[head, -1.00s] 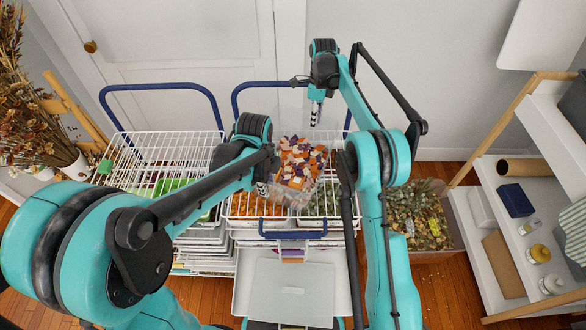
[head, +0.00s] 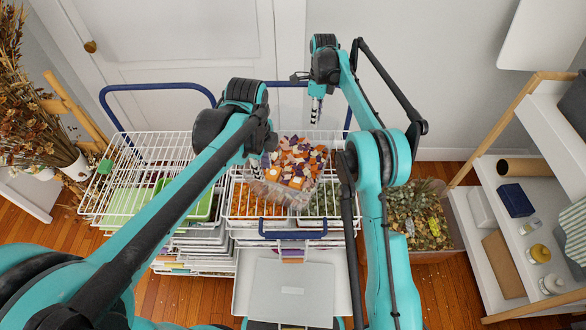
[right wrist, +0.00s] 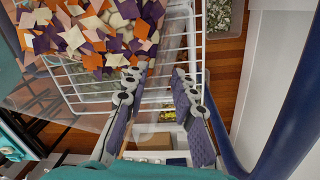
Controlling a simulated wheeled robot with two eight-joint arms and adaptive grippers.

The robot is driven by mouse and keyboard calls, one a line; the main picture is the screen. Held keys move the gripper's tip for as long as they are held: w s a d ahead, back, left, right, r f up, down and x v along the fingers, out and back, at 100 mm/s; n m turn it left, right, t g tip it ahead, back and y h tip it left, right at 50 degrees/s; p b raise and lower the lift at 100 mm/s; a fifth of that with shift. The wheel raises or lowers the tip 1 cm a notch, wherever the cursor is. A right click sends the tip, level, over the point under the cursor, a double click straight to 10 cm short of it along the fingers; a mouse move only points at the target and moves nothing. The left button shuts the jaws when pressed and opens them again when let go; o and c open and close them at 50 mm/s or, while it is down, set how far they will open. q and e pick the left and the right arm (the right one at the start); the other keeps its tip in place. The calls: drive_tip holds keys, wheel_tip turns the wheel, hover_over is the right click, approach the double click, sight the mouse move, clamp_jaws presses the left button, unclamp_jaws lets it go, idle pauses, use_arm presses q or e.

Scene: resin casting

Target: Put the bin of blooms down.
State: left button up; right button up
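The bin of blooms (head: 277,197) is a clear bin full of orange, purple and cream pieces; it is over the right-hand white wire rack. Its filled part also shows at upper left in the right wrist view (right wrist: 98,35). My left gripper (head: 255,170) is at the bin's left side, small and partly hidden; I cannot tell whether it touches the wall. My right gripper (head: 316,115) points down by the bin's far edge. In the right wrist view its fingers (right wrist: 161,85) stand apart beside the pieces, with no thing clearly held between them.
The left wire rack (head: 150,150) holds green trays below. An orange-filled tray (head: 252,203) lies under the bin. A blue cart handle (head: 292,234) crosses in front. A planter (head: 425,215) and an open shelf unit (head: 520,170) stand at right; dried flowers (head: 35,115) at left.

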wheel_tip(320, 180, up, 6)
drive_tip(key=shift+w+r, duration=0.15)
drive_tip(key=shift+w, duration=0.1)
drive_tip(key=shift+d, duration=0.1)
idle(0.5)
